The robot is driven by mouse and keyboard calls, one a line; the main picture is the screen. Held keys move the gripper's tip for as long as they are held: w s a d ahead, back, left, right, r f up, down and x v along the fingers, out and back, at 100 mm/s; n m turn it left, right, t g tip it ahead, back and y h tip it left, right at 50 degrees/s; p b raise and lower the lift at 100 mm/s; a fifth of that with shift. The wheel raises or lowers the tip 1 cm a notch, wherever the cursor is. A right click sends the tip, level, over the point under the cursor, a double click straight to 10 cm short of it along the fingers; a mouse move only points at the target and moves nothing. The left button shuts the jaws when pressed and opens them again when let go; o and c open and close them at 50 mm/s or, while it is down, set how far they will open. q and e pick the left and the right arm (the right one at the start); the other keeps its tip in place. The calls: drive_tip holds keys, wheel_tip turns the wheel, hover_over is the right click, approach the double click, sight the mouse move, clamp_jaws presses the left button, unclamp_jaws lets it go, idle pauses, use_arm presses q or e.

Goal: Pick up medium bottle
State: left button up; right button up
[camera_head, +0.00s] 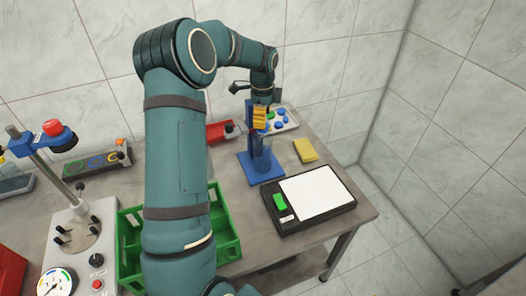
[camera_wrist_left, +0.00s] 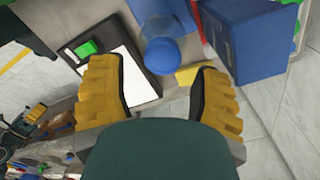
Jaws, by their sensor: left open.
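A bottle-like shape with a round blue top (camera_wrist_left: 161,55) and a pale see-through body shows in the left wrist view, beside a blue upright panel (camera_wrist_left: 245,40). I take it for the bottle, but cannot tell its size class. In the head view a bluish see-through shape (camera_head: 262,152) stands at the blue stand (camera_head: 262,172), partly hidden by my gripper. My left gripper (camera_head: 260,118) is above it at the stand's upright. In the wrist view its yellow fingers (camera_wrist_left: 160,95) are wide apart with nothing held between them. My right gripper is not in view.
A black scale with a white plate (camera_head: 315,193) and a yellow sponge (camera_head: 305,151) lie right of the stand. A green crate (camera_head: 226,245), partly behind my arm, is at the front. A tray with blue caps (camera_head: 281,123) and a red bin (camera_head: 215,131) are farther back.

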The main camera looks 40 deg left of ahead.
use_arm(q)
hover_over(263, 148)
drive_tip(key=w+a, duration=0.2)
drive_tip(key=w, duration=0.1)
drive_tip(key=shift+s+f+b, duration=0.2)
drive_tip(key=shift+f+b, duration=0.15)
drive_tip(key=shift+f, duration=2.35)
drive_tip(key=c, duration=0.9)
clamp_jaws()
drive_tip(key=shift+r, duration=0.2)
